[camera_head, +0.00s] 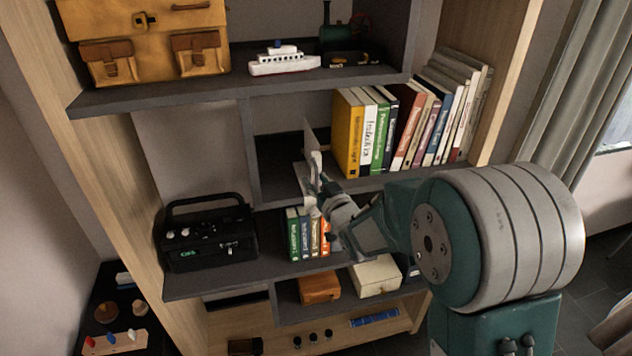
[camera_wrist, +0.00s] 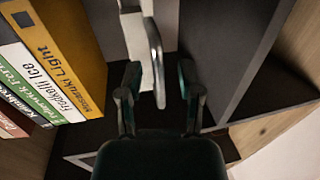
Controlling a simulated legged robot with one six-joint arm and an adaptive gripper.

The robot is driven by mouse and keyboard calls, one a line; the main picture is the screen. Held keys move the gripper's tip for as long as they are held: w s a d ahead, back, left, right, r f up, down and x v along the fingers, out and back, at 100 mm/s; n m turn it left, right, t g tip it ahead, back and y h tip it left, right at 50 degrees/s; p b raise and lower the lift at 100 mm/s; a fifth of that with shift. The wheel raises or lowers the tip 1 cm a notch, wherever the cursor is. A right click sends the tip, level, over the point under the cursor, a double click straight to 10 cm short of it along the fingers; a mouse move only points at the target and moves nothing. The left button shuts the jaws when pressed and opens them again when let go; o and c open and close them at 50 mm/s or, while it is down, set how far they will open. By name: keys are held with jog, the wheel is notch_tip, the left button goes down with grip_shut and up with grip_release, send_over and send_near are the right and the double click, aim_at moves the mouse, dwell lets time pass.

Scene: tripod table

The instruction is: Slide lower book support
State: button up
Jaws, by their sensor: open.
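A pale, thin book support (camera_head: 310,135) stands upright on the middle shelf, to the left of the large books and apart from the yellow one. In the wrist view its white bracket (camera_wrist: 132,45) carries a curved metal handle (camera_wrist: 157,60). My gripper (camera_wrist: 159,100) is open. The handle's lower end reaches down between its two fingers, with no clear contact on either side. In the head view my gripper (camera_head: 318,182) is in front of the support and hides part of its lower portion.
A row of large books (camera_head: 378,130) fills the right of the middle shelf. Small books (camera_head: 300,232) and a black radio (camera_head: 207,235) are on the shelf below. A shelf divider (camera_wrist: 225,55) stands on the support's other side. A toy ship (camera_head: 284,62) sits above.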

grip_shut()
jog(key=shift+d, duration=0.1)
jog(key=w+d, duration=0.2)
jog(key=d, duration=0.5)
jog(key=shift+d, duration=0.25)
grip_release()
jog(key=shift+w+a, duration=0.1)
